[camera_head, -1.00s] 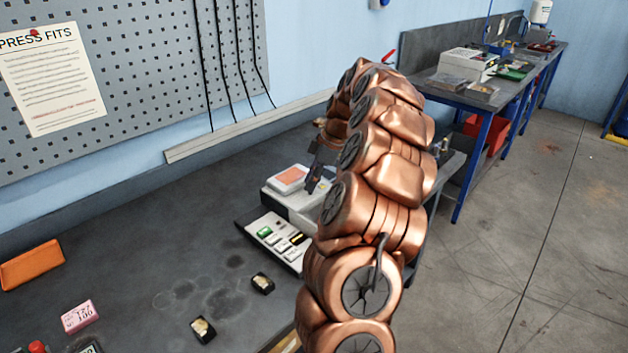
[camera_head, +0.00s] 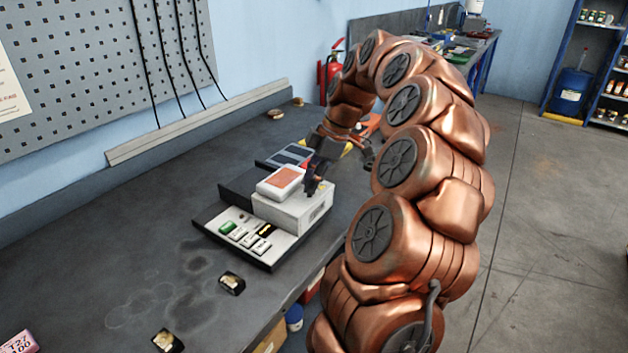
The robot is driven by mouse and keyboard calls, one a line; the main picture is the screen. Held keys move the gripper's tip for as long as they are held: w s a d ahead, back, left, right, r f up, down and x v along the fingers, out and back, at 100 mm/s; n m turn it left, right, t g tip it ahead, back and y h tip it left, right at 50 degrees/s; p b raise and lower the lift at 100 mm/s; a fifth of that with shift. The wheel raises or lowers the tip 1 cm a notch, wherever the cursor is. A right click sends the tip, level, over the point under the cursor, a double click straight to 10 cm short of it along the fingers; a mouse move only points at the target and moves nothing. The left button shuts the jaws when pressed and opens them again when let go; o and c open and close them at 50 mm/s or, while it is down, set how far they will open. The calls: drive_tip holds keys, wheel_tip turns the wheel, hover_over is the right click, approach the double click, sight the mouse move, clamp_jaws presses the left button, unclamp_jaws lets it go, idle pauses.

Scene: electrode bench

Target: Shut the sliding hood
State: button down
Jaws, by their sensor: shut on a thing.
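The sliding hood (camera_head: 290,212) is a white box with an orange panel (camera_head: 279,178) on its raised top. It sits on a dark bench device (camera_head: 207,212), over its middle and right part. A front strip with a green key and several white keys is uncovered. Dark slots (camera_head: 282,155) show behind the hood. My gripper (camera_head: 312,187) reaches down from behind and is shut on the hood at its upper right side. The exact contact is small and partly hidden by the dark fingers.
Two small dark blocks (camera_head: 232,283) (camera_head: 167,341) lie on the bench in front of the device. A pink card (camera_head: 17,343) is at the lower left. The bench left of the device is clear. A fire extinguisher (camera_head: 331,75) stands beyond the bench.

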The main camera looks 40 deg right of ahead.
drive_tip(key=shift+s, duration=0.15)
drive_tip(key=c, duration=1.2)
unclamp_jaws()
drive_tip(key=shift+s+d, duration=0.1)
drive_tip(key=shift+s, duration=0.05)
drive_tip(key=shift+o, duration=1.1)
drive_tip(key=v, duration=0.7)
drive_tip(key=shift+r, duration=0.3)
